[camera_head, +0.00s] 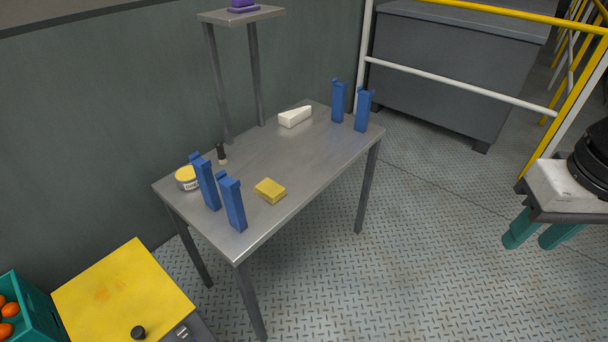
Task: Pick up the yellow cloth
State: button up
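The yellow cloth (270,190) looks like a small, thick folded block. It lies flat on the grey metal table (275,155), near the table's front edge and just right of a pair of blue upright posts. Nothing covers it from this view. My gripper is not in view.
Blue posts (235,204) stand in pairs at both table ends. A yellow-lidded jar (187,178), a small dark-topped bottle (221,154) and a white wedge (295,116) are on the table. A yellow-topped box (122,292) stands at lower left. The patterned floor (400,260) is open to the right.

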aim_at(270, 191)
jog(key=u, duration=0.1)
jog(key=i, duration=1.05)
jog(key=u, duration=0.55)
